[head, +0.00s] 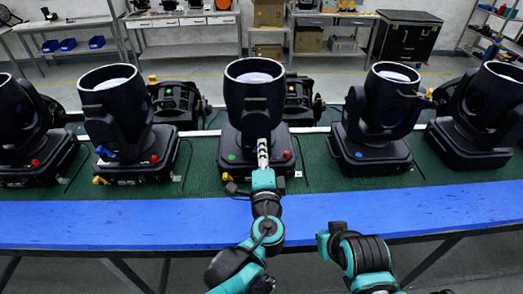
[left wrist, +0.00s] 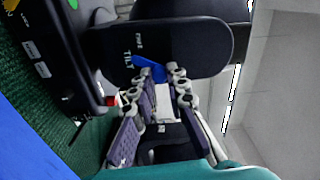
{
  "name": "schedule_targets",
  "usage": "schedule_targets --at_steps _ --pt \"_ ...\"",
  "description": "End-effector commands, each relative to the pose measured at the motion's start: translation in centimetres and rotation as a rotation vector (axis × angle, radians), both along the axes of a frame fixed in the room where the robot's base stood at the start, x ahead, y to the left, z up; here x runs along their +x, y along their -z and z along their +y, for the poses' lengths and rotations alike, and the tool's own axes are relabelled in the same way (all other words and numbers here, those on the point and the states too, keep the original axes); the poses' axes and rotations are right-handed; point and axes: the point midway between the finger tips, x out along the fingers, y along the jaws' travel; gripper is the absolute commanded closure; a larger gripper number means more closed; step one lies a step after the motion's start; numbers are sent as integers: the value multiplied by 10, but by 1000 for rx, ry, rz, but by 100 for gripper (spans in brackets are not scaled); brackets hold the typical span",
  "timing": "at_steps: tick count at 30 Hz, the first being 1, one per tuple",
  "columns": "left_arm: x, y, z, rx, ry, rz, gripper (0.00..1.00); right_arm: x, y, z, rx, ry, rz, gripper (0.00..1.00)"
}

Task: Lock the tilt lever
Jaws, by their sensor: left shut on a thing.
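The middle par can (head: 255,95) is a black moving-head light with a round pale lens facing up, on a base with a green dot and a red knob. In the left wrist view, its dark yoke arm (left wrist: 205,48) carries the printed word TILT, with the blue tilt lever (left wrist: 150,68) next to it. My left gripper (head: 263,146) reaches the front of this light. In the left wrist view its fingertips (left wrist: 156,80) are shut on the blue lever, partly hiding it. My right arm is at the lower right; its gripper is not visible.
Similar lights (head: 115,100) (head: 382,100) stand on both sides on a green mat (head: 205,170). Smaller black units (head: 175,103) stand behind. The blue table edge (head: 150,222) in front is clear. Shelves and a black case (head: 405,38) are far back.

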Motion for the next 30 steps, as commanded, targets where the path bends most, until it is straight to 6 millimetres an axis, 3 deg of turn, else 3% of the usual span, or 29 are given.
schedule_targets --at_steps 15,16,18,30 --pt "-1 1 -1 20 1 2 100 0 0 0 0 0 0 100" --pt "-1 1 -1 20 1 2 83 0 0 0 0 0 0 100" --pt "-1 1 -1 20 1 1 65 0 0 0 0 0 0 100" --pt "-7 1 -1 20 1 1 65 0 0 0 0 0 0 100"
